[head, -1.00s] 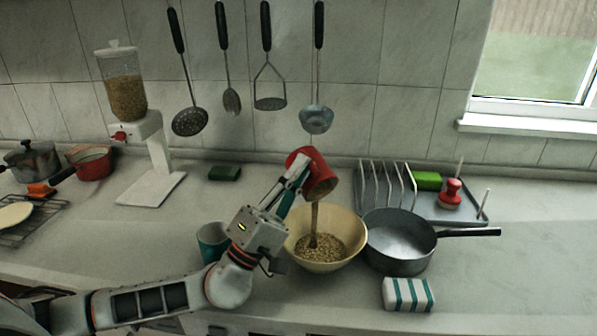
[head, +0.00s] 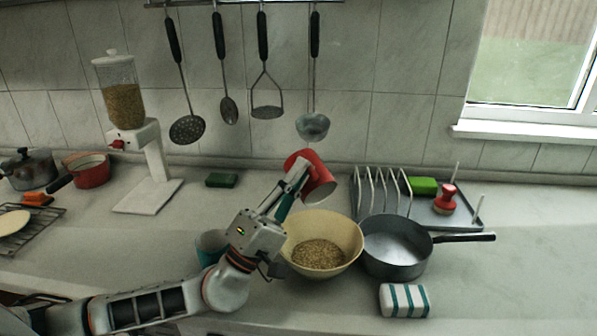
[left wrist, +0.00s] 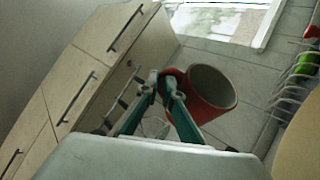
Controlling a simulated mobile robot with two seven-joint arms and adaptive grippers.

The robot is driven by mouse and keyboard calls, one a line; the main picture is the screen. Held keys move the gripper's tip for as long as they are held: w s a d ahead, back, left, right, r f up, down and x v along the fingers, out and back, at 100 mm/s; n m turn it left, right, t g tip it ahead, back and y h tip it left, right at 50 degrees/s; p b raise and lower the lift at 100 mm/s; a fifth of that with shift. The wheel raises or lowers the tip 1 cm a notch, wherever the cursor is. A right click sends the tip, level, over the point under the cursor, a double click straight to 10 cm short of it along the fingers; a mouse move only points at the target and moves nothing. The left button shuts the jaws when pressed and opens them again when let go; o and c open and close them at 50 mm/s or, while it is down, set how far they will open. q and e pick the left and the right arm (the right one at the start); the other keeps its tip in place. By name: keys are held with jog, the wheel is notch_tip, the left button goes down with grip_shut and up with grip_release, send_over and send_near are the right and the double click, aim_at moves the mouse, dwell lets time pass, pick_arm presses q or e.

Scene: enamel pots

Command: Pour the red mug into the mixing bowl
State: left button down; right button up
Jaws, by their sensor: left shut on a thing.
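The red mug (head: 313,183) is held tilted above the mixing bowl, its mouth facing down and to the right in the head view. My left gripper (head: 298,177) is shut on the red mug. In the left wrist view the mug (left wrist: 205,92) is between the fingertips, and the visible part of its pale inside looks empty. The cream mixing bowl (head: 350,233) stands upright on the counter below and holds a heap of grains (head: 318,254). No stream falls from the mug. My right gripper is not in view.
A grey saucepan (head: 396,246) stands close to the bowl's right. A teal cup (head: 209,246) is partly hidden behind my left arm. A striped sponge (head: 404,300) lies in front. A dish rack (head: 383,190) stands behind, and a grain dispenser (head: 150,165) at left.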

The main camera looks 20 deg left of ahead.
pick_arm(q)
jog(key=n+y+p, duration=0.2)
jog(key=n, duration=0.1)
jog(key=r+n+t+y+p, duration=0.1)
jog(key=n+y+p, duration=0.1)
jog(key=n+y, duration=0.1)
jog(key=n+y+p, duration=0.2)
jog(key=n+y, duration=0.1)
jog(key=shift+s+r, duration=0.1)
jog(key=shift+r, duration=0.1)
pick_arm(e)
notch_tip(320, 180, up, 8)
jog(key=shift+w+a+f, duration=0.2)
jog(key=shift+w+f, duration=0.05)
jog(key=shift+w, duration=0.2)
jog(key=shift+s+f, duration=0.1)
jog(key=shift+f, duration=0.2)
